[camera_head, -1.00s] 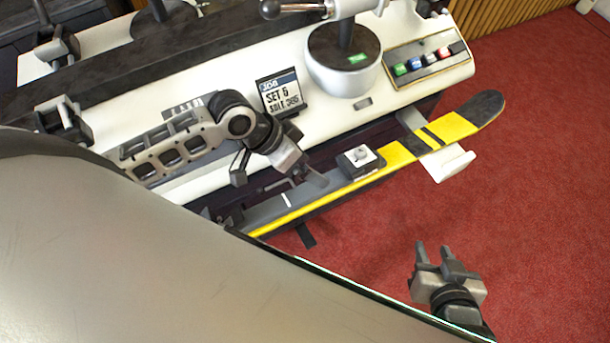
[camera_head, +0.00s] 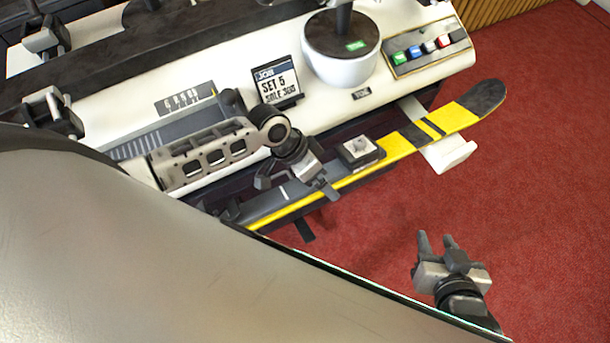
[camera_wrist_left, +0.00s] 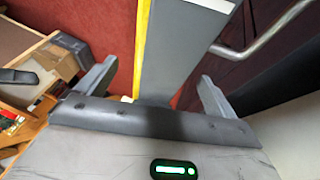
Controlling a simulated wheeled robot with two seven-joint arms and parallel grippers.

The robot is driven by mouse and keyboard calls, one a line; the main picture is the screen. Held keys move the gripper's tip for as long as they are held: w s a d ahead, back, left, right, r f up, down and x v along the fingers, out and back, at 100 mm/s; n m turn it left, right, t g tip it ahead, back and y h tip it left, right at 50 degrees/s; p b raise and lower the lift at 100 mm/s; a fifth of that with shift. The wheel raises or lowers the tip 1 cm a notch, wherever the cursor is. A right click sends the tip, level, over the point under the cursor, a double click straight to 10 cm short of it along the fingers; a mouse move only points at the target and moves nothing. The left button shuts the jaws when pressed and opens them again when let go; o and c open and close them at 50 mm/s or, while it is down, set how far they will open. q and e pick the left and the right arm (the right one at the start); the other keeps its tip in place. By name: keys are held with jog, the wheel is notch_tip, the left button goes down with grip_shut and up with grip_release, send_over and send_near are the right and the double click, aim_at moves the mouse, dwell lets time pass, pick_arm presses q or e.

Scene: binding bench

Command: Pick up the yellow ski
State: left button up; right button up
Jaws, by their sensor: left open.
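The yellow ski (camera_head: 398,147), with black and grey sections, lies along the front of the bench on supports, its dark tip at the upper right. A small block with a light top (camera_head: 359,150) sits on its middle. My left gripper (camera_head: 296,188) is open over the grey section, left of that block. In the left wrist view the ski (camera_wrist_left: 185,45) runs between the spread fingers (camera_wrist_left: 153,86), its yellow edge towards the left finger; I cannot tell whether they touch it. My right gripper (camera_head: 437,242) is open and empty above the red floor, below the ski in the picture.
A white support arm (camera_head: 449,154) holds the ski near its tip. Behind are the bench (camera_head: 220,60), a job sign (camera_head: 277,85), a round white pedestal (camera_head: 341,62) and a button panel (camera_head: 428,48). The red floor (camera_head: 545,180) at right is clear.

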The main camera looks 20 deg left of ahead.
pick_arm(q)
jog(key=x, duration=0.4)
jog(key=shift+a+f, duration=0.1)
jog(key=shift+a, duration=0.05)
jog(key=c, duration=1.3)
jog(key=shift+w, duration=0.15)
jog(key=shift+c, duration=0.3)
